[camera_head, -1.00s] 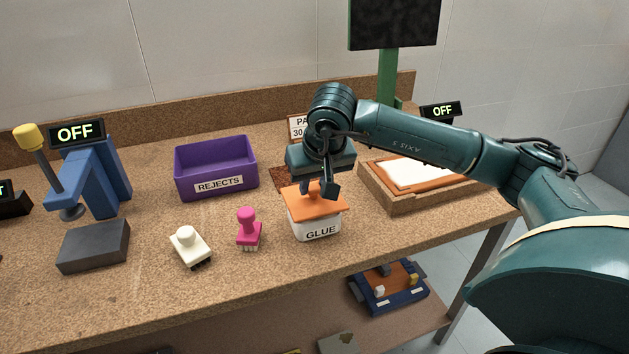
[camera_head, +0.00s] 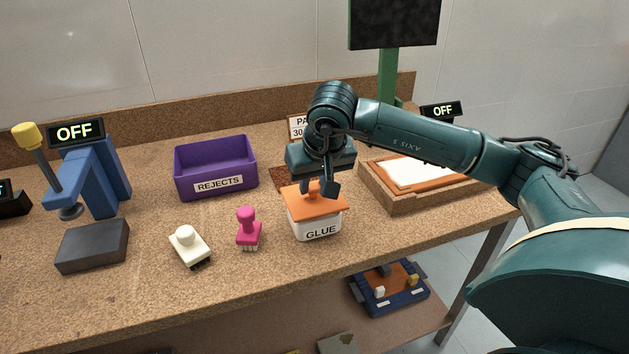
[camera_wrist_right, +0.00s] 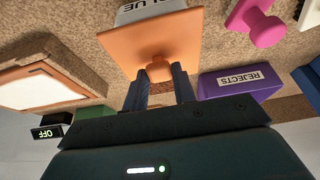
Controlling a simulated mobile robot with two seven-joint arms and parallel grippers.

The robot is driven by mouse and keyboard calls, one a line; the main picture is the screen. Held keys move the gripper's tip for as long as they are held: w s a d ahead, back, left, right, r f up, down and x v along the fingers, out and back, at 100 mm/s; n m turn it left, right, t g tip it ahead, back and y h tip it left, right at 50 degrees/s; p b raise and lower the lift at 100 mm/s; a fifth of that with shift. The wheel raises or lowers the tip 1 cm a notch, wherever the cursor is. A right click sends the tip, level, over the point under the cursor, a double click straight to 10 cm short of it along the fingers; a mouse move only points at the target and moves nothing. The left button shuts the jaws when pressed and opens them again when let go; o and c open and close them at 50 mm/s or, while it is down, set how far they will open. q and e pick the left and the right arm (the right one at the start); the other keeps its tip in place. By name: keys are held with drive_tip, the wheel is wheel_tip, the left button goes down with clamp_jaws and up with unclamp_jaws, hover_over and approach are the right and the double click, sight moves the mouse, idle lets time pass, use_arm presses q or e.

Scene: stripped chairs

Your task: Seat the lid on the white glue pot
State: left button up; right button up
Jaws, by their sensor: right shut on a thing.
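The white glue pot (camera_head: 317,229), labelled GLUE, stands on the workbench in the head view. The orange lid (camera_head: 328,203) lies over the pot's top, roughly level. Whether it is fully down on the rim cannot be told. My right gripper (camera_head: 319,188) is above the lid with its fingers shut on the lid's knob. In the right wrist view the lid (camera_wrist_right: 140,46) and its knob (camera_wrist_right: 159,70) show between the fingertips (camera_wrist_right: 160,74), with part of the pot (camera_wrist_right: 148,10) beyond. My left gripper is not in view.
A wooden tray (camera_head: 405,204) is at the right, a blue press (camera_head: 108,178) at the left. The front bench (camera_head: 260,290) is clear.

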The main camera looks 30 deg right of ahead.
drive_tip(key=shift+f, duration=0.15)
drive_tip(key=shift+f+b, duration=0.35)
drive_tip(key=shift+b, duration=0.05)
drive_tip(key=shift+f, duration=0.3)
drive_tip(key=o, duration=1.1)
drive_tip(key=shift+c, duration=0.2)
